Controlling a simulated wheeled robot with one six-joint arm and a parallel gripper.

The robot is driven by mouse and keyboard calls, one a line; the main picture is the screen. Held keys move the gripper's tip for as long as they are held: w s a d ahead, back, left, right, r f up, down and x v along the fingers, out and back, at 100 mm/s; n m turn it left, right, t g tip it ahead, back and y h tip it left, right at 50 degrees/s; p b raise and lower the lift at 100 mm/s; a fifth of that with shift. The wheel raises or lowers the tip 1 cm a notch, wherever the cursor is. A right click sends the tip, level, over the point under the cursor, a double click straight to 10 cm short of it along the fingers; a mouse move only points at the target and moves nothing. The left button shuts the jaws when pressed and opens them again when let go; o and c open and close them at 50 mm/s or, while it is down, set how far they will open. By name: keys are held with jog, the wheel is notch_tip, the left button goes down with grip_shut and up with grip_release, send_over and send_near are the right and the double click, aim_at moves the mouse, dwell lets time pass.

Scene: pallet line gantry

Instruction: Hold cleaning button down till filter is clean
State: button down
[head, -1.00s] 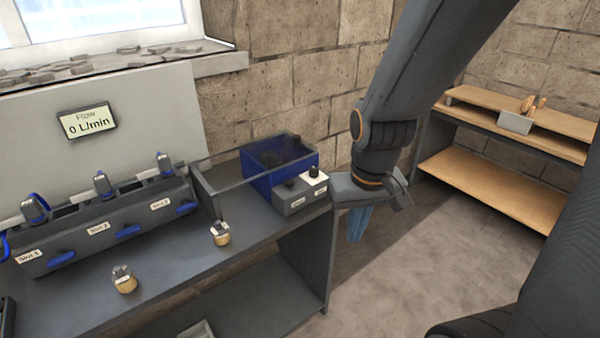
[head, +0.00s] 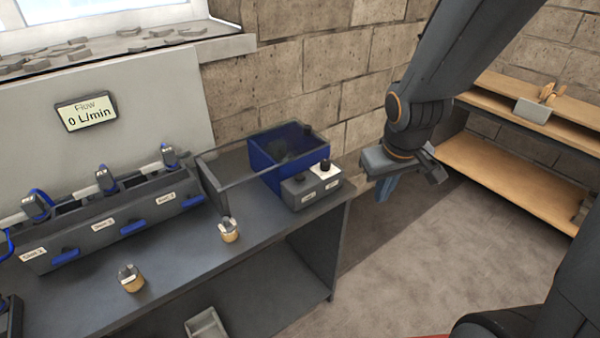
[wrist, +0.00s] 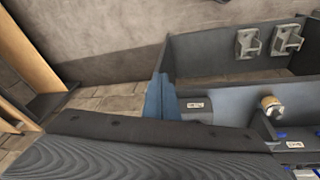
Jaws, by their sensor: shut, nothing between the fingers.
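The cleaning station is a dark blue bin (head: 272,172) with a see-through upper part, at the right end of the bench. A grey control box (head: 312,190) with two small labels stands at its front. It carries a dark button (head: 299,178) and a second dark button with a pale base (head: 325,166). The labels are too small to read. My gripper (head: 384,190) is shut and empty, with blue fingers pointing down, right of the control box and apart from it. The fingers also show in the wrist view (wrist: 160,98). Whether a filter lies in the bin is unclear.
Two brass-coloured fittings, one nearer (head: 131,280) and one farther (head: 229,232), stand on the bench (head: 190,262). A slotted grey unit (head: 110,225) with blue handles is at left. The flow display (head: 86,112) reads 0 L/min. A wooden shelf (head: 500,180) stands at right. Floor between is clear.

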jog(key=w+a+r+n+t+y+p, duration=0.1)
jog(key=w+n+p, duration=0.15)
jog(key=w, duration=0.25)
jog(key=w+a+r+n+t+p, duration=0.1)
jog(key=w+a+r+n+t, duration=0.1)
jog(key=w+n, duration=0.15)
jog(key=r+n+y+p, duration=0.2)
jog(key=n+y+p, duration=0.3)
jog(key=n, duration=0.4)
send_over(303, 178)
jog(key=y, duration=0.1)
jog(key=shift+f+b, duration=0.25)
jog(key=shift+b, duration=0.1)
jog(key=shift+f, duration=0.1)
notch_tip(303, 178, down, 8)
jog(key=b, duration=0.8)
jog(key=shift+w+r, duration=0.1)
jog(key=shift+r, duration=0.15)
jog(key=shift+f+b, duration=0.4)
jog(key=shift+f, duration=0.15)
jog(key=shift+f, duration=0.1)
jog(key=shift+f, duration=0.3)
